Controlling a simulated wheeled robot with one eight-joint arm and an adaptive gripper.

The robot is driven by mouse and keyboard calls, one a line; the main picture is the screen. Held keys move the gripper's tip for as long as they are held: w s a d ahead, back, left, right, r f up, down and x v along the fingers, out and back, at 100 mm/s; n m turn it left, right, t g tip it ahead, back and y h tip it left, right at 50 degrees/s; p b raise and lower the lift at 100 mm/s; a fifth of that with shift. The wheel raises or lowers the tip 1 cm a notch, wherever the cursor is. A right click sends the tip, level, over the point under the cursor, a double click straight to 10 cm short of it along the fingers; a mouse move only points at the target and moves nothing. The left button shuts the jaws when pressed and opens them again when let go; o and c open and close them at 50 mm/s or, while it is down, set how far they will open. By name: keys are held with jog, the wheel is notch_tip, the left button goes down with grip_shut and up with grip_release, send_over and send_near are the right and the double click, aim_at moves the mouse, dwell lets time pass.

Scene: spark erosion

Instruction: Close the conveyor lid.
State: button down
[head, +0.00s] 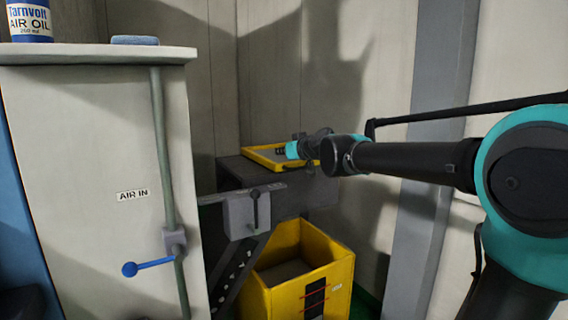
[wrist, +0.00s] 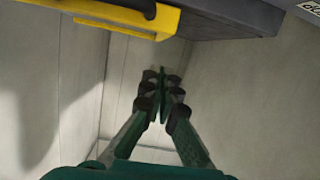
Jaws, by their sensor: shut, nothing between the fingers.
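The yellow-rimmed conveyor lid (head: 251,155) is at the top of the dark grey conveyor housing (head: 232,170) in the head view. My gripper partly covers its right side, and I cannot tell the lid's exact angle. In the wrist view, a yellow edge (wrist: 105,11) with a dark handle-like piece runs along the top left, beside a grey body (wrist: 225,20). My gripper (head: 281,151) appears at the lid in the head view. In the wrist view its fingers (wrist: 162,88) are shut together and empty, apart in the picture from the yellow edge.
A yellow bin (head: 325,275) stands below the conveyor. A grey box with a dark lever (head: 246,215) is on the conveyor's front. A pale cabinet (head: 85,150) with a pipe and blue valve handle (head: 150,266) stands left. Walls are close behind.

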jog(key=v, duration=1)
jog(key=s+d+f+m+g+h, duration=0.1)
jog(key=s+d+f, duration=0.2)
jog(key=f, duration=0.6)
jog(key=s+d+f+m+g+h, duration=0.1)
jog(key=s+d+f+g+h, duration=0.2)
jog(key=f, duration=0.6)
jog(key=s+d+f+m, duration=0.1)
jog(key=s+d+f, duration=0.25)
jog(key=f, duration=0.55)
jog(key=s+d+f+m+g+h, duration=0.4)
jog(key=s+d+f, duration=0.9)
jog(key=s+f, duration=0.2)
notch_tip(320, 180, down, 2)
jog(key=shift+s+h, duration=0.3)
jog(key=shift+h, duration=0.1)
